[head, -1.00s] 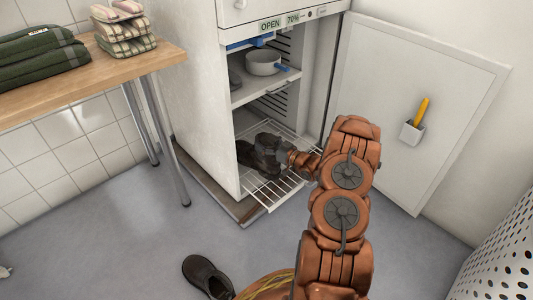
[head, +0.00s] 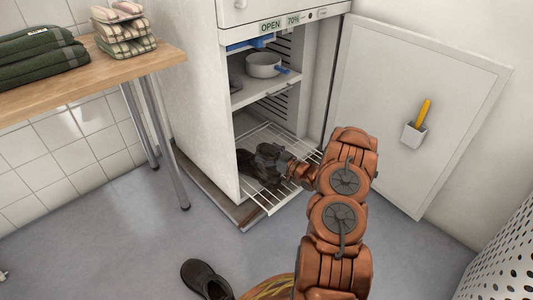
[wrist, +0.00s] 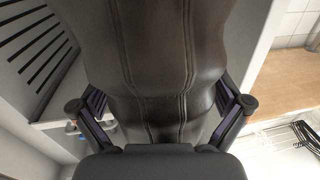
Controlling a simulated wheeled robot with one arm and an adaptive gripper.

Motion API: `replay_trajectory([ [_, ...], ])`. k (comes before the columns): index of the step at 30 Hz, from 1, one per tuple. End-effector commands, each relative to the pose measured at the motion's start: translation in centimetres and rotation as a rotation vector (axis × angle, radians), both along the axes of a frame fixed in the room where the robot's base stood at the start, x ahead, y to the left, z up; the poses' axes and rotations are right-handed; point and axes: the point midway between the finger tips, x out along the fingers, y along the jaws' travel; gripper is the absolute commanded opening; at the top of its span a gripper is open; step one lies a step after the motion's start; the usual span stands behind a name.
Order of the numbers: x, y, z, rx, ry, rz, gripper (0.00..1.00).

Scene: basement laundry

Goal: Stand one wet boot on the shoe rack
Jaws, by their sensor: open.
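A dark leather boot (head: 258,168) is on the wire rack (head: 283,192) that juts from the bottom of the open white cabinet. My gripper (head: 274,154) is open at this boot. In the wrist view the boot (wrist: 165,60) fills the middle, with one finger of my gripper (wrist: 162,104) on each side of it. I cannot tell whether the fingers touch it. My gripper and arm hide part of the boot, and I cannot tell its exact tilt. Another dark boot (head: 207,280) is on the floor in front, partly cut off by the lower edge and my arm.
The cabinet (head: 195,90) holds a white pot (head: 263,65) on a shelf above the rack. Its door (head: 400,90) stands open to the right, with a small holder (head: 413,134) on it. A wooden table (head: 110,65) bears folded towels at left. A perforated basket (head: 505,245) is at right.

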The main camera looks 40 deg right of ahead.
Motion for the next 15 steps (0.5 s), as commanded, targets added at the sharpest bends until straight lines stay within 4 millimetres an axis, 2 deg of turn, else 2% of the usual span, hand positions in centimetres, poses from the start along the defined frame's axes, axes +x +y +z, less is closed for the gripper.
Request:
replay_trajectory([
  [8, -0.4, -0.2, 0.1, 0.001, 0.0, -0.001, 1.0],
  [15, -3.4, -1.1, 0.4, 0.002, 0.0, -0.005, 1.0],
])
